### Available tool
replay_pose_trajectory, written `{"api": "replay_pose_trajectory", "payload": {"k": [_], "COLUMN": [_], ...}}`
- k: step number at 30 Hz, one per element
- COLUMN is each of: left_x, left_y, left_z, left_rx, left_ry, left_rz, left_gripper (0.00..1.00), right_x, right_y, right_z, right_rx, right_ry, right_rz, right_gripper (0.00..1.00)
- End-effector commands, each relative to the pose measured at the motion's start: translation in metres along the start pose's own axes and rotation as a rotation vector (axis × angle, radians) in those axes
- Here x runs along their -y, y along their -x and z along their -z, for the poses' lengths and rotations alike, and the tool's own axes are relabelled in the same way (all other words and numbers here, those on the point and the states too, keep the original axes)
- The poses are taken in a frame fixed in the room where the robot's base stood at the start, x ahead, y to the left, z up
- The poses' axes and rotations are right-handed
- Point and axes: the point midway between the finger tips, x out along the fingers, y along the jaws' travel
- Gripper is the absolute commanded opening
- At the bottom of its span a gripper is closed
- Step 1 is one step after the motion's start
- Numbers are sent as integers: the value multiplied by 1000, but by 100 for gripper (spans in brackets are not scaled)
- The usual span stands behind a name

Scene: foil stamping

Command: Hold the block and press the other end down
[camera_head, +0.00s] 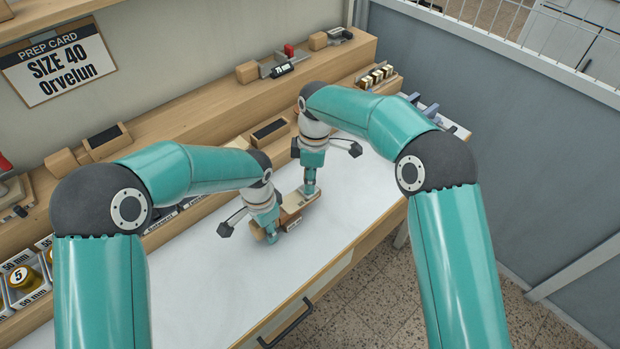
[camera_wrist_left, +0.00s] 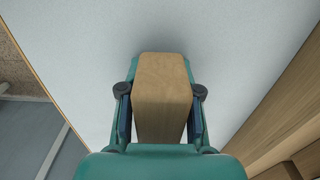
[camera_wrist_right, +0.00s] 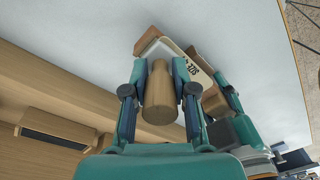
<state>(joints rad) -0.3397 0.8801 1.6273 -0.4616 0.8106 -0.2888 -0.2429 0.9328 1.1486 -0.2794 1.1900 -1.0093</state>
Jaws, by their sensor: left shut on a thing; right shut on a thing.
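My left gripper (camera_head: 268,228) is shut on a wooden block (camera_wrist_left: 163,92), low over the white mat (camera_head: 205,290); in the left wrist view the block sits squarely between the two fingers. My right gripper (camera_head: 310,188) is shut on a round wooden handle (camera_wrist_right: 160,98). Beneath the handle lies a pale strip with dark lettering (camera_wrist_right: 196,68), partly hidden by my right fingers; it seems to lie against the block's far end. Whether the handle touches the strip cannot be told. My left gripper also shows at the right in the right wrist view (camera_wrist_right: 232,112).
A wooden shelf (camera_head: 215,98) runs along the back wall with a caliper (camera_head: 285,68) on it. Spools (camera_head: 22,277) stand at the far left. The mat's front is clear, ending at a wooden table edge (camera_head: 330,272).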

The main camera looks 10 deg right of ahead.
Motion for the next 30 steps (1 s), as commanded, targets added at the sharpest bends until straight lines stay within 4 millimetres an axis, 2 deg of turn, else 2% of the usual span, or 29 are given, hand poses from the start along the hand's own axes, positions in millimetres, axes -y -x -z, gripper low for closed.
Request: {"api": "replay_pose_trajectory", "payload": {"k": [18, 30], "left_x": [0, 0], "left_y": [0, 0], "left_z": [0, 0], "left_rx": [-1, -1], "left_ry": [-1, -1], "left_rz": [0, 0], "left_gripper": [0, 0], "right_x": [1, 0], "right_y": [-3, 28], "right_z": [0, 0], "right_rx": [4, 1], "right_ry": [1, 1], "right_rz": [7, 3], "right_gripper": [0, 0]}}
